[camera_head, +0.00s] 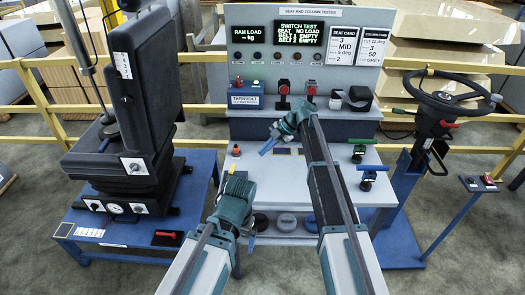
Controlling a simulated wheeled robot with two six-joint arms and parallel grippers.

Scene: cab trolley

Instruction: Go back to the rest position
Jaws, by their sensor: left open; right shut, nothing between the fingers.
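My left gripper (250,240) is the lower one, in front of the tester's lower shelf. Its fingers are small and partly hidden by its wrist; it appears open, with nothing seen in it. My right gripper (268,147) hangs over the left part of the light worktop, below the tester panel. Its blue fingers are shut and empty, pointing down and to the left. Whether the fingertips touch the worktop (345,190) cannot be told. My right arm crosses the worktop and hides part of it.
A black seat (150,85) stands on a blue trolley (190,205) at left. The seat and column tester (290,15) stands behind. A steering wheel (440,90) on a blue column stand is at right. Yellow rails (205,108) run behind.

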